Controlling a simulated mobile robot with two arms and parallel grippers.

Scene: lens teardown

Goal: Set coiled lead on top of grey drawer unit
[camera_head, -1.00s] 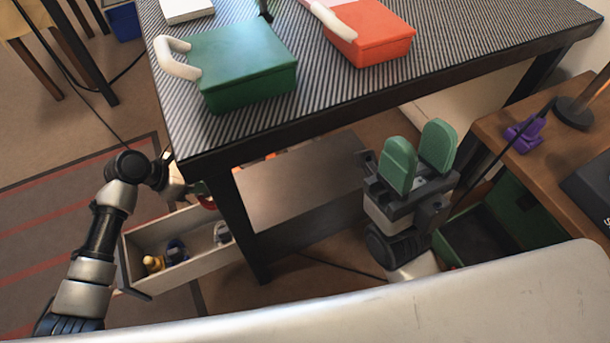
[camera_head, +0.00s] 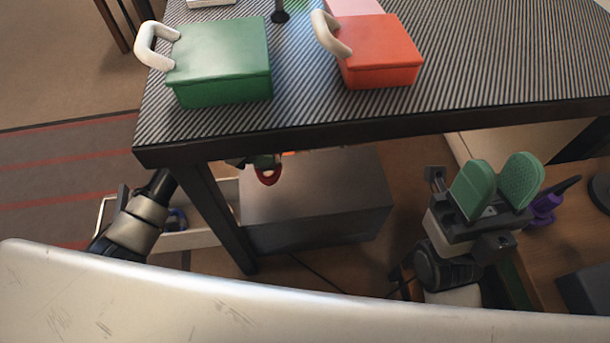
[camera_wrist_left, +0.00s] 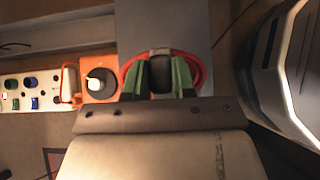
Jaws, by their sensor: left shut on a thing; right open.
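The coiled lead is red; in the head view its loop (camera_head: 268,178) hangs under the table, in front of or over the grey drawer unit (camera_head: 325,195). My left gripper (camera_head: 264,161) is shut on it, mostly hidden by the table edge. In the left wrist view, the red coil (camera_wrist_left: 199,68) shows on both sides of the green fingers of my left gripper (camera_wrist_left: 160,80), with a dark band between them. The gap between lead and unit top cannot be judged. My right gripper (camera_head: 497,186), with green pads, is open and empty right of the unit.
The table (camera_head: 400,118) and its front leg (camera_head: 218,215) stand close to my left arm. The unit's open drawer (camera_head: 190,240) sticks out left. A green box (camera_head: 220,60) and an orange box (camera_head: 380,50) stand on the table. A purple object (camera_head: 545,208) lies at right.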

